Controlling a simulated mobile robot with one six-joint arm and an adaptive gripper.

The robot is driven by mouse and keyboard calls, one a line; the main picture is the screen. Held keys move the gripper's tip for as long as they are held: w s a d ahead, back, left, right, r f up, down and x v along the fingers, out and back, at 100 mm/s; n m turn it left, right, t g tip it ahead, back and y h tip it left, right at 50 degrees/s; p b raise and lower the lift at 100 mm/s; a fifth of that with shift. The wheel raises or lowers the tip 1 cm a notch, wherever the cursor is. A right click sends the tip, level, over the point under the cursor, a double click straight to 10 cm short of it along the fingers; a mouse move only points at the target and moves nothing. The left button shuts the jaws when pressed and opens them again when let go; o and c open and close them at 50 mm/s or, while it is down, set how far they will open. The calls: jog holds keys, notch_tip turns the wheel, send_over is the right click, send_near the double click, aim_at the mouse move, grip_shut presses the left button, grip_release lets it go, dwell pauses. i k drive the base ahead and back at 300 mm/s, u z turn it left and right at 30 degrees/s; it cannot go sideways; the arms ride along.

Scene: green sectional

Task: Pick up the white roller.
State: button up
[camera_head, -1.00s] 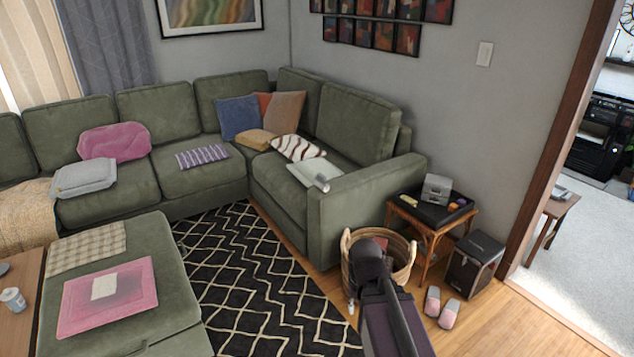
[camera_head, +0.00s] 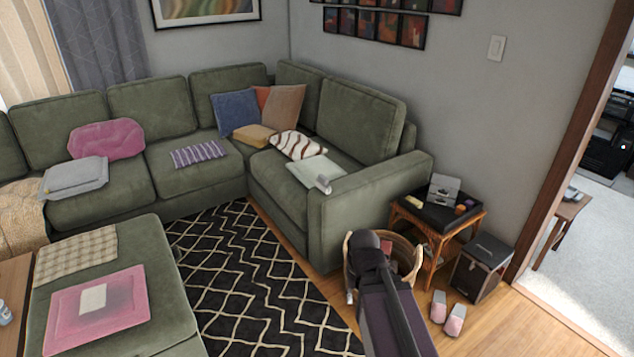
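A small white roller (camera_head: 323,184) lies at the right end of the green sectional, beside the armrest and at the edge of a pale folded cloth or cushion (camera_head: 312,170). My dark arm (camera_head: 385,305) rises from the bottom of the picture, and its rounded top stands in front of the wicker basket. The fingers of my gripper do not show. The roller is well beyond my arm and nothing touches it from my side.
The sectional's armrest (camera_head: 375,195) stands beyond my arm. A wicker basket (camera_head: 408,258), a side table (camera_head: 432,236) with a black tray, a dark box (camera_head: 482,267) and pink slippers (camera_head: 446,313) crowd the right. The patterned rug (camera_head: 250,285) is largely clear; an ottoman (camera_head: 165,290) stands left.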

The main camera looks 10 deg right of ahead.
aim_at(322, 182)
jog(key=i, duration=0.5)
jog(key=z, duration=0.1)
jog(key=k, duration=0.7)
jog(key=z, duration=0.6)
jog(key=i, duration=2.25)
jog(key=u, duration=0.3)
